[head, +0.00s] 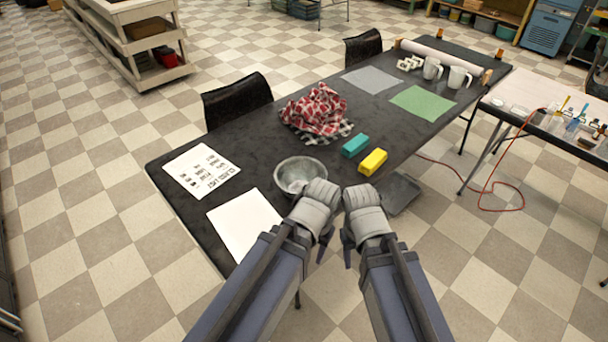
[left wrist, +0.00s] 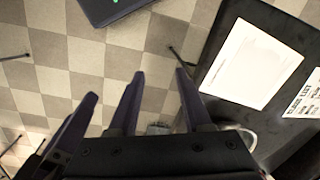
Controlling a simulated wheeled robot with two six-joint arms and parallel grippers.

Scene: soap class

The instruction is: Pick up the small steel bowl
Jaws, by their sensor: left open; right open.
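The small steel bowl (head: 288,172) stands upright on the dark table near its front edge in the head view. My left gripper (head: 322,243) is open and hangs just right of and in front of the bowl, apparently beyond the table edge; its wrist overlaps the bowl's right rim. My right gripper (head: 348,250) is open beside it, farther right. In the left wrist view, dark fingers (left wrist: 130,105) spread over the floor with nothing between them. A curved pale rim, probably the bowl (left wrist: 248,138), peeks out at lower right, mostly hidden by the gripper body.
A white sheet (head: 243,222) and a printed page (head: 201,170) lie left of the bowl. A red checked cloth (head: 316,108), a teal block (head: 356,145) and a yellow block (head: 373,162) lie behind and right. Black chairs (head: 237,99) line the far side. A grey tray (head: 402,192) sits at right.

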